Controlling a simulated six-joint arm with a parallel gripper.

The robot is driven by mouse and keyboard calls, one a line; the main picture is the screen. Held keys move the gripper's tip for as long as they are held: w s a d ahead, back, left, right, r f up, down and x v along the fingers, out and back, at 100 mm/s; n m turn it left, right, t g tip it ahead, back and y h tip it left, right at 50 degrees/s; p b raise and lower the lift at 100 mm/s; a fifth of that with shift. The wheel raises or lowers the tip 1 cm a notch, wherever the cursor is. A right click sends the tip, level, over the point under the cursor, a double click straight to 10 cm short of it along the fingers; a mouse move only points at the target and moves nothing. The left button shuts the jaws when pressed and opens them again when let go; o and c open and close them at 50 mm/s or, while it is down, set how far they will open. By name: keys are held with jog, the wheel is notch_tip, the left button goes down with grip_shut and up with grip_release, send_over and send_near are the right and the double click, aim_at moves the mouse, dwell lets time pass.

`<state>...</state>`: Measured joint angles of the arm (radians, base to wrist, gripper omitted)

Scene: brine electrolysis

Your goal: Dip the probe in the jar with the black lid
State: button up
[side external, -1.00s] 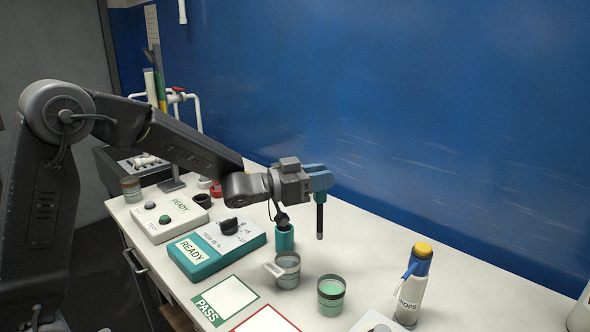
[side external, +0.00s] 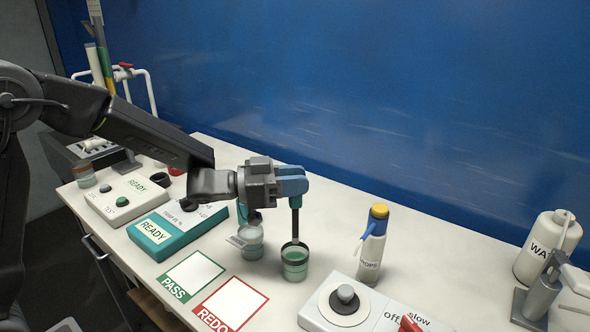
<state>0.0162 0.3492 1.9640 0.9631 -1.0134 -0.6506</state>
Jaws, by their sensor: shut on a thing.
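My gripper (side external: 292,190) has blue fingers shut on the upper end of a dark, upright probe (side external: 295,222). The probe points straight down over a small clear jar (side external: 295,268) with pale green liquid and a dark ring at its rim. The probe's lower end meets the jar's mouth; I cannot tell how deep it reaches. Another clear jar (side external: 251,249), with a pale tag, stands just left of it. A loose black lid-like disc (side external: 161,180) lies farther back on the bench.
A dropper bottle with a yellow cap (side external: 372,245) stands right of the jars. A stirrer-like box (side external: 320,318) lies in front. A water bottle (side external: 545,245) stands far right.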

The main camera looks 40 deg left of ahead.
jog(key=shift+f, duration=4.15)
jog(key=shift+r, duration=0.1)
jog(key=shift+r, duration=5.45)
